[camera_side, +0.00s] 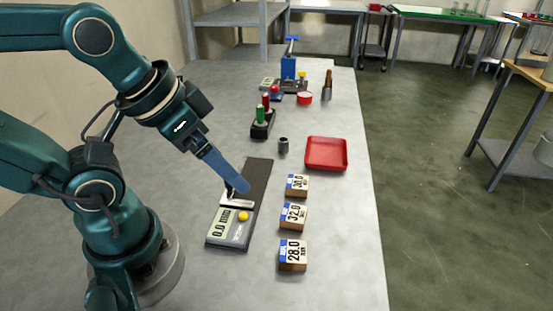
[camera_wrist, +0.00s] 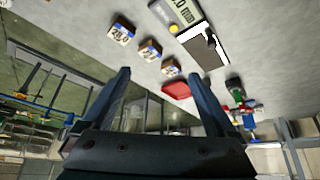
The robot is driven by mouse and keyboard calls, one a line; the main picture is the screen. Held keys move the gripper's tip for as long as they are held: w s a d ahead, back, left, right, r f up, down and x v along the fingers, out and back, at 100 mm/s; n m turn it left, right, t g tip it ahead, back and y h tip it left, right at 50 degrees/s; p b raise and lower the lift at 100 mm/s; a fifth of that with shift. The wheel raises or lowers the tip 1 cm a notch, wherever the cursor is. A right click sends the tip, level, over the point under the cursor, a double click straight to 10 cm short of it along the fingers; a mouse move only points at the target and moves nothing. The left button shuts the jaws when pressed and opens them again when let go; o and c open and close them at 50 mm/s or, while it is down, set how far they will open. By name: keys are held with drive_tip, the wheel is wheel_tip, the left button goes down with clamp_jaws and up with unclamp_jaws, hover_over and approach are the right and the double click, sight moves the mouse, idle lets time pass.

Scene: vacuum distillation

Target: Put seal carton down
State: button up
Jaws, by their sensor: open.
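Three small tan cartons with white and blue number labels stand in a row on the bench: the 30.0 carton (camera_side: 297,185), the 32.0 carton (camera_side: 293,216) and the 28.0 carton (camera_side: 293,255). They also show at the top of the wrist view, with the 28.0 carton (camera_wrist: 121,33) leftmost. My gripper (camera_side: 240,187) is tilted over the measuring device, left of the cartons. Its spread fingers (camera_wrist: 160,78) hold nothing in the wrist view. The measuring device (camera_side: 230,227) has a display reading 0.0, a yellow button and a dark plate.
A red tray (camera_side: 326,153) lies behind the cartons, with a small dark cylinder (camera_side: 283,145) to its left. A black holder (camera_side: 262,124) with red and green items stands farther back. A blue apparatus (camera_side: 289,68) is at the far end. Bare bench lies around the cartons.

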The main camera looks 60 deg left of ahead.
drive_tip(key=shift+d, duration=0.1)
idle(0.3)
drive_tip(key=d+n+g+h, duration=0.1)
drive_tip(key=d+h, duration=0.1)
drive_tip(key=d, duration=0.2)
drive_tip(key=n+t+h, duration=0.4)
drive_tip(key=n+h, duration=0.4)
drive_tip(key=n, duration=1.5)
hover_over(297, 181)
drive_tip(key=s+a, duration=0.2)
drive_tip(key=s, duration=0.1)
wheel_tip(297, 181, down, 10)
drive_tip(key=shift+s+r, duration=0.1)
drive_tip(key=shift+s, duration=0.05)
drive_tip(key=a+f+n, duration=0.1)
drive_tip(key=s+a+f+n, duration=0.1)
drive_tip(key=f, duration=0.1)
drive_tip(key=shift+t, duration=0.4)
drive_tip(key=shift+s+a+f+n, duration=0.25)
drive_tip(key=shift+f+n, duration=0.1)
drive_tip(key=shift+n, duration=0.15)
drive_tip(key=shift+x, duration=3.65)
